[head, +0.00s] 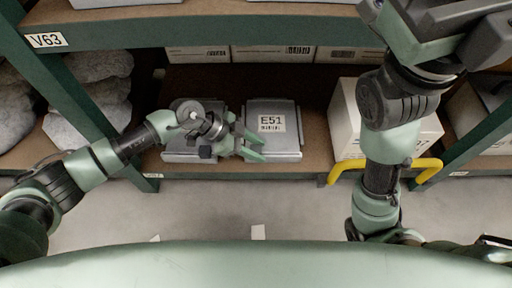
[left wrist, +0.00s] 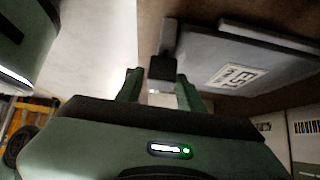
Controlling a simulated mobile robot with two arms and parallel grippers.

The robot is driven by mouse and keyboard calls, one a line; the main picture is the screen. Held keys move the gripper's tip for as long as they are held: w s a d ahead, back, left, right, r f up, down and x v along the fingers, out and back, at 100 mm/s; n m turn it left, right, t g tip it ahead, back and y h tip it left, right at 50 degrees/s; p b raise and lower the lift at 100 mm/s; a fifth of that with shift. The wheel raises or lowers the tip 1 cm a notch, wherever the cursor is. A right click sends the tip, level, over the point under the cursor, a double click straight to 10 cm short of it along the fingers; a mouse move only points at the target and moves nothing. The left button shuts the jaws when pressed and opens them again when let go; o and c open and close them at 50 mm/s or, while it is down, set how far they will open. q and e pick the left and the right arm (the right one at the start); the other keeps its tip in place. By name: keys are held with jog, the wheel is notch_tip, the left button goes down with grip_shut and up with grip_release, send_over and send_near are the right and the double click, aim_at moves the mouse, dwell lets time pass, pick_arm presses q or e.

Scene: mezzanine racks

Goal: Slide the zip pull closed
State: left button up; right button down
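A flat grey case (head: 262,108) with a white E51 label lies on the middle shelf board. In the left wrist view the case (left wrist: 265,52) fills the upper right, seen tilted. A small dark block (left wrist: 162,68), which looks like the zip pull, is at the case's near corner. My left gripper (head: 262,143) is over the front of the case, fingers apart. In the left wrist view its fingers (left wrist: 162,90) stand on either side of the dark block's line. I cannot tell whether they touch it. My right arm rises at the right; its fingertips are not visible.
A second grey case (head: 180,156) lies to the left, partly behind my left gripper. A white box (head: 345,108) stands to the right behind my right arm. A yellow bar (head: 428,170) is at the shelf front. Grey sacks (head: 88,110) lie left. The floor ahead is mostly clear.

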pick_arm(q)
grip_shut()
dwell(1.2)
